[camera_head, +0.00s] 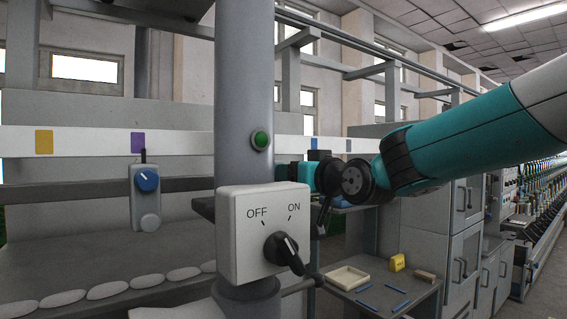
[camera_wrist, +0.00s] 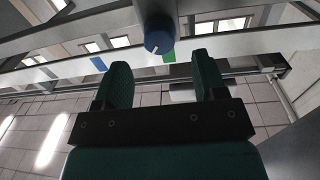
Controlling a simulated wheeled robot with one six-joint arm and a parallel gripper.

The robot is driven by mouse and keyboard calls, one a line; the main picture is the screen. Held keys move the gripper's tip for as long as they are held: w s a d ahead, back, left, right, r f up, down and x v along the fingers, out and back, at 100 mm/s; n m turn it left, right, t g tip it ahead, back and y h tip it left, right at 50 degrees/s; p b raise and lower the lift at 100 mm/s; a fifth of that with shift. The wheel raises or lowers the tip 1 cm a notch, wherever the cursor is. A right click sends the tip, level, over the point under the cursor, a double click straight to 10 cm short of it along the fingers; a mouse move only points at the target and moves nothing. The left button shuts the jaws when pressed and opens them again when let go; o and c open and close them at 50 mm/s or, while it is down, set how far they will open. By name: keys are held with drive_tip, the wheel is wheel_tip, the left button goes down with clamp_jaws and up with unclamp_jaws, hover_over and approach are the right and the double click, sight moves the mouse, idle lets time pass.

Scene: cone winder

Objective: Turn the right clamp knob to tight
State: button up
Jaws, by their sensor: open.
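In the wrist view a round blue knob (camera_wrist: 158,35) with a small pale pointer mark lies just beyond the fingertips, about midway between them. A green tag (camera_wrist: 170,56) shows beside it. My gripper (camera_wrist: 162,66) is open, its two green pads on either side of a gap, with nothing held. The knob appears apart from both pads. In the head view my teal arm reaches in from the right to behind the grey column, which hides the fingertips and that knob. Another blue knob (camera_head: 148,180) with a white pointer sits on a grey unit at the left, under a purple tag (camera_head: 138,142).
A low table (camera_head: 350,297) at right holds a shallow tray (camera_head: 347,278), a yellow block (camera_head: 397,262) and several blue sticks. Grey cabinets (camera_head: 458,245) stand beyond.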

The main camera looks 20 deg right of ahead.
drive_tip(key=p+x, duration=0.2)
drive_tip(key=x, duration=0.3)
drive_tip(key=shift+w, duration=0.2)
drive_tip(key=c, duration=0.9)
